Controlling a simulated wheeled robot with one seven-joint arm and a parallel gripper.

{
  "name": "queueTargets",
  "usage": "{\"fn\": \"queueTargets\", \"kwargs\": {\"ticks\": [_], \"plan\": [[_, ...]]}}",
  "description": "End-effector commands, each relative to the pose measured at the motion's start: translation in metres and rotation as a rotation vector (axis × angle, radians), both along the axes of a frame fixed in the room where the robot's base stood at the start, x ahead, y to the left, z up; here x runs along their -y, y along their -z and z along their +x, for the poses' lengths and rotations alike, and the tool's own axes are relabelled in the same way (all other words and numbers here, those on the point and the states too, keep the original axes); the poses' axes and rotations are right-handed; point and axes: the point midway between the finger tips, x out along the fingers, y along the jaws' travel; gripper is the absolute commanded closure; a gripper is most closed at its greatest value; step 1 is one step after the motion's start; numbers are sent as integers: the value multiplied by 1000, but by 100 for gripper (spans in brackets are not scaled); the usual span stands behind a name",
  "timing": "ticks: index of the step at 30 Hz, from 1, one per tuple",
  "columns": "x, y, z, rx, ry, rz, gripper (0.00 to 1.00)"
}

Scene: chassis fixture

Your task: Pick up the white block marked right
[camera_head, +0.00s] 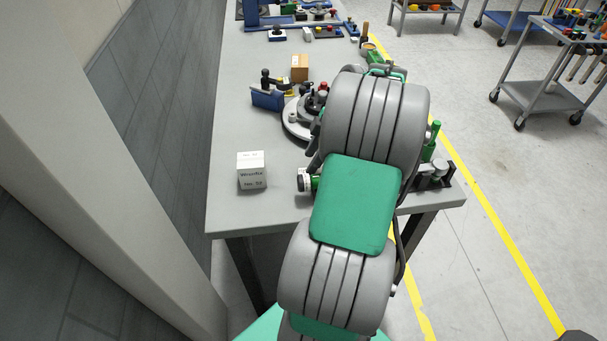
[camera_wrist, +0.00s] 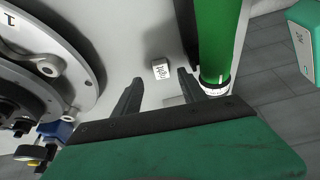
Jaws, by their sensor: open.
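A white block (camera_head: 252,172) with dark printed lettering stands on the grey table, near its front left corner in the head view. The print is too small to read surely, so I cannot confirm the word "right". In the head view my arm hides most or all of the gripper.
A green cylinder (camera_wrist: 217,38) with a white ring is close to the right finger. A round grey fixture (camera_wrist: 45,62) fills the wrist view's left. A green box (camera_wrist: 306,42) is at far right. A cardboard box (camera_head: 300,67) and blue part (camera_head: 267,99) stand farther back on the table (camera_head: 236,120).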

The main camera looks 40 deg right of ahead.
Motion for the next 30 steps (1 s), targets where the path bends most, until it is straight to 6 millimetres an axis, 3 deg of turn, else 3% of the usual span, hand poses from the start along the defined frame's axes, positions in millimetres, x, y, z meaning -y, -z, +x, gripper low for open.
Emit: {"fn": "queueTargets", "kwargs": {"ticks": [6, 13, 30], "plan": [[-12, 31, 7, 0, 1, 2, 51], [-11, 34, 7, -1, 2, -1, 51], [-11, 33, 7, -1, 3, -1, 98]]}}
